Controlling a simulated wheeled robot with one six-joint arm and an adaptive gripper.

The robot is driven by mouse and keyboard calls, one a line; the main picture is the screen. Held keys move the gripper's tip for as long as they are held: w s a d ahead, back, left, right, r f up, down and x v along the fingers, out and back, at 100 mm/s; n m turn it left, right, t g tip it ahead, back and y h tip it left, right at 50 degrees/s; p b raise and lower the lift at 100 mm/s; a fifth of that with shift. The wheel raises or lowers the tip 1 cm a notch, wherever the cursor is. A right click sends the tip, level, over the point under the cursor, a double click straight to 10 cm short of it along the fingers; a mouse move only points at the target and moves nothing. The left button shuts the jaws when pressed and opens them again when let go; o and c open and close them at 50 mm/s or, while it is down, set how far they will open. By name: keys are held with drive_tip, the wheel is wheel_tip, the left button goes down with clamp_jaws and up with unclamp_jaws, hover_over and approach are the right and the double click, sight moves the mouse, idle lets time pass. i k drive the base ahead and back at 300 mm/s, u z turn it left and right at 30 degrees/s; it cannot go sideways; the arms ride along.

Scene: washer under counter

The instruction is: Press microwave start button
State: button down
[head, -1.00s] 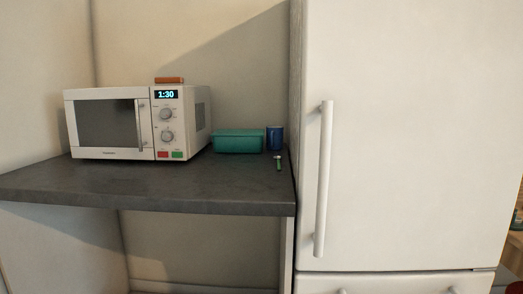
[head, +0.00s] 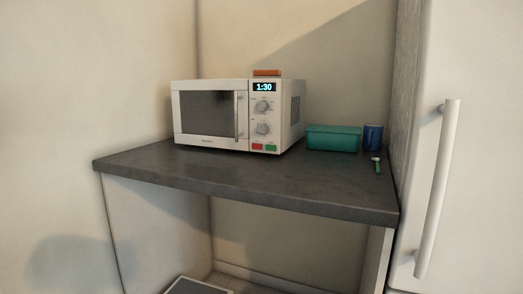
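A white microwave (head: 239,115) stands on a dark counter (head: 250,180), its door shut. Its control panel (head: 264,117) on the right of the front has a display reading 1:30 and two round knobs. Below the knobs are a red button (head: 257,147) on the left and a green button (head: 271,147) on the right. Any lettering on the buttons is too small to read. My gripper is not in view.
A brown block (head: 267,73) lies on top of the microwave. A teal box (head: 333,138), a blue cup (head: 373,137) and a small green-handled tool (head: 376,165) are right of it. A white fridge (head: 480,150) stands at the right. The counter front is clear.

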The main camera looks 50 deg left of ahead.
sight(269, 147)
drive_tip(key=k, duration=1)
drive_tip(key=u, duration=1.55)
drive_tip(key=i, duration=0.5)
